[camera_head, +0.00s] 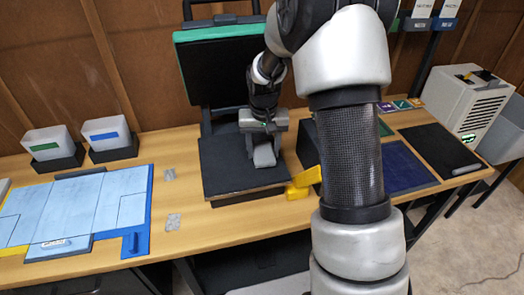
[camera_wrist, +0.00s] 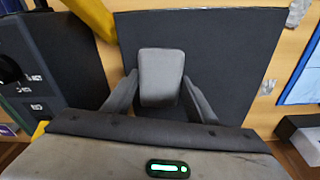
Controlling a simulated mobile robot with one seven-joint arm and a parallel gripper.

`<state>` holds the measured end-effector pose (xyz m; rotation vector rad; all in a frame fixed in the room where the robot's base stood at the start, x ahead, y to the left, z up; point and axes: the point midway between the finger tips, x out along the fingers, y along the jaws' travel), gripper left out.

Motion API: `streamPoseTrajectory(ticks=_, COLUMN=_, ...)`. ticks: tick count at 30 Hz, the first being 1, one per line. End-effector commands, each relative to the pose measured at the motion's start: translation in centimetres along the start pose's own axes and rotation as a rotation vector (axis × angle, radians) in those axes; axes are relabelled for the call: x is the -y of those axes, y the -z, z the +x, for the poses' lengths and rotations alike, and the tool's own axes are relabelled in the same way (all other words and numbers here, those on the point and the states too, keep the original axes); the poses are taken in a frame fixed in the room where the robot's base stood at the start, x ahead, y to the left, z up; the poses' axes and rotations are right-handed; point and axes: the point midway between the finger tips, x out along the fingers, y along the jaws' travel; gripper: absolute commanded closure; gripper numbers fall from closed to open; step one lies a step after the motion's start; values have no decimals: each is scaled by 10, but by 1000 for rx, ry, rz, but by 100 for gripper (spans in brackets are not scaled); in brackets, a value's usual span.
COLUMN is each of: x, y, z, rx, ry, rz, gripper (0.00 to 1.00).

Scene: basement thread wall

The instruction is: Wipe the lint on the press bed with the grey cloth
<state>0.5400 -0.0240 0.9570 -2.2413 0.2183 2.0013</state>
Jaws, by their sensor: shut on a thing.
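The heat press stands on the wooden bench with its upper plate (camera_head: 222,70) raised and its dark press bed (camera_head: 225,175) flat below. The bed (camera_wrist: 230,50) fills the middle of the wrist view. My gripper (camera_head: 264,140) is over the right part of the bed. It is shut on the grey cloth (camera_head: 264,156), a small block-like pad. In the wrist view the cloth (camera_wrist: 160,75) sits between the two fingers (camera_wrist: 155,95) and appears at or just above the bed surface. I see no lint on the visible bed; some may be hidden under the cloth or gripper.
A yellow handle (camera_head: 303,183) juts out at the bed's front right. Light blue boards (camera_head: 75,210) lie at the left, with two bins (camera_head: 107,132) behind. Two small grey scraps (camera_head: 173,221) lie on the bench left of the press. A dark blue mat (camera_head: 400,165) lies right.

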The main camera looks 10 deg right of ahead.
Motion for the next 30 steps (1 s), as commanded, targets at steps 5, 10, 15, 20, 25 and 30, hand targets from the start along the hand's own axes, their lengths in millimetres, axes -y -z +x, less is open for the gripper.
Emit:
streamPoseTrajectory(ticks=5, x=1, y=5, z=-25, rx=-7, ry=2, rz=-2, gripper=69)
streamPoseTrajectory(ticks=10, x=1, y=7, z=-40, rx=-7, ry=3, rz=-2, gripper=69)
streamPoseTrajectory(ticks=15, x=1, y=10, z=-56, rx=-8, ry=3, rz=-2, gripper=69)
streamPoseTrajectory(ticks=20, x=0, y=11, z=-67, rx=-7, ry=3, rz=-2, gripper=69)
streamPoseTrajectory(ticks=25, x=0, y=11, z=-68, rx=-6, ry=3, rz=-2, gripper=69)
streamPoseTrajectory(ticks=30, x=0, y=11, z=-68, rx=-6, ry=3, rz=-2, gripper=69)
